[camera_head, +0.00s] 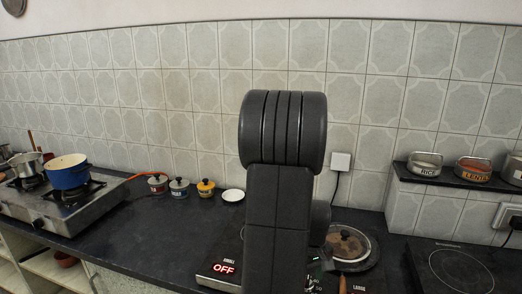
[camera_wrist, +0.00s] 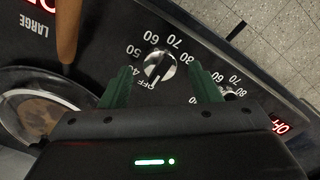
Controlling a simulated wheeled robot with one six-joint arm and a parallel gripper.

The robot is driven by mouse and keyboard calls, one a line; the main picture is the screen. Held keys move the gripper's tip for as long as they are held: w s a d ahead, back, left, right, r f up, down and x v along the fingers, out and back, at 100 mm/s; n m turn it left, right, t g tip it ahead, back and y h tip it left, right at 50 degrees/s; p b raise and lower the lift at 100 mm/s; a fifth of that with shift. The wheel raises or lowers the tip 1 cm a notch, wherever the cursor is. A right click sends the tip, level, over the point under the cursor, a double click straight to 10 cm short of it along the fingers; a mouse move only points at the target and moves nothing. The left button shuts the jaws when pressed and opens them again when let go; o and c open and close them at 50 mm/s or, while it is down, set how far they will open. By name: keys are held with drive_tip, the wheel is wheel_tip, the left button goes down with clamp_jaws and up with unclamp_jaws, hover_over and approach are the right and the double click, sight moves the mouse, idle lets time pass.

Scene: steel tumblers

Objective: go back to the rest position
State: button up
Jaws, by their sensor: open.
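My gripper (camera_wrist: 160,68) is open in the wrist view, with one green finger on each side of a round silver knob (camera_wrist: 160,66). A gap shows between the knob and each finger in this view; I cannot tell whether the tips reach down to its height. The knob sits on a dark panel (camera_wrist: 110,32) with a printed dial showing OFF and numbers. The jaws hold nothing. In the head view my dark arm stands upright in the middle and hides the gripper and much of the panel. A red OFF display (camera_head: 224,268) shows left of the arm.
A second knob (camera_wrist: 229,94) is close beyond the right finger. A round lidded pan (camera_head: 350,246) stands right of my arm. A hob (camera_head: 455,268) and wall shelf (camera_head: 450,178) are at right. Small pots, a white dish (camera_head: 233,195) and a blue pot (camera_head: 68,172) are left.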

drive_tip(key=m+p, duration=0.1)
drive_tip(key=m, duration=0.4)
drive_tip(key=m+p, duration=0.1)
drive_tip(key=m, duration=0.4)
drive_tip(key=shift+m, duration=0.4)
drive_tip(key=shift+s+a, duration=0.1)
idle(0.3)
